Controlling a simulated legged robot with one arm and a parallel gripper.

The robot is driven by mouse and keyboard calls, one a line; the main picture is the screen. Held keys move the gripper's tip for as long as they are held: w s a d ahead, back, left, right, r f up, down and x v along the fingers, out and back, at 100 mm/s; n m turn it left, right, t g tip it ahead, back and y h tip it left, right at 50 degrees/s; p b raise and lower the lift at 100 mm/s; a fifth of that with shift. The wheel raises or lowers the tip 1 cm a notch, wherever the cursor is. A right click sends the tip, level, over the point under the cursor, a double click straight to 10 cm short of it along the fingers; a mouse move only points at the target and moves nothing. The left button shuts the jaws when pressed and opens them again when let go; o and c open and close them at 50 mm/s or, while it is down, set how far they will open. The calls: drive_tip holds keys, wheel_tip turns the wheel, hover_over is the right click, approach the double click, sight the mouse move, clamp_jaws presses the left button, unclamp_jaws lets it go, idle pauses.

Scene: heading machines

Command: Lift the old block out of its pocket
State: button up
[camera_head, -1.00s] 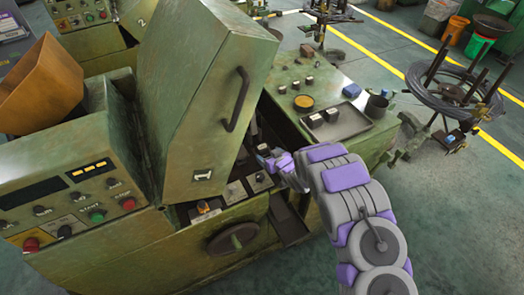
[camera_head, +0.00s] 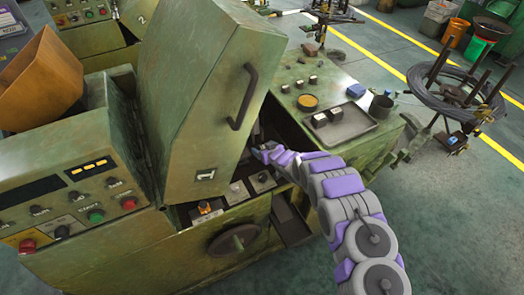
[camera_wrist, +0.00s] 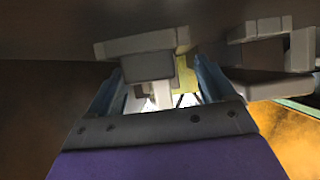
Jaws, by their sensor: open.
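The machine marked 1 (camera_head: 205,115) has its green hood raised over an opening. My gripper (camera_head: 261,151) reaches into this opening from the right, beside the hood's edge. In the wrist view, the two blue fingers of my gripper (camera_wrist: 157,75) stand apart. A dark grey block (camera_wrist: 147,66) shows between and just beyond them, under a lighter grey bar (camera_wrist: 140,43). I cannot tell whether it is the old block, or whether the fingers touch it. The old block and its pocket cannot be made out in the head view, where hood and gripper cover the inside.
Two small blocks sit on plates on the front ledge, one on the left plate (camera_head: 236,187) and one on the right plate (camera_head: 263,177). A grey tray (camera_head: 352,126) with two blocks lies on the machine top. The hood handle (camera_head: 243,97) juts out close to my arm.

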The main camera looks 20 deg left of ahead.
drive_tip(key=shift+w+d+r, duration=0.15)
drive_tip(key=shift+d, duration=0.25)
drive_tip(key=shift+w+d+r, duration=0.1)
drive_tip(key=shift+d, duration=0.3)
drive_tip(key=shift+a+f, duration=0.3)
drive_tip(key=shift+a, duration=0.45)
drive_tip(key=c, duration=0.4)
drive_tip(key=shift+a, duration=0.1)
drive_tip(key=shift+c, duration=1)
drive_tip(key=shift+d+r, duration=0.1)
drive_tip(key=shift+d, duration=0.4)
drive_tip(key=c, duration=0.5)
drive_tip(key=shift+a, duration=0.1)
drive_tip(key=c, duration=0.4)
drive_tip(key=shift+w+r, duration=0.1)
drive_tip(key=shift+r, duration=0.05)
drive_tip(key=shift+c, duration=0.2)
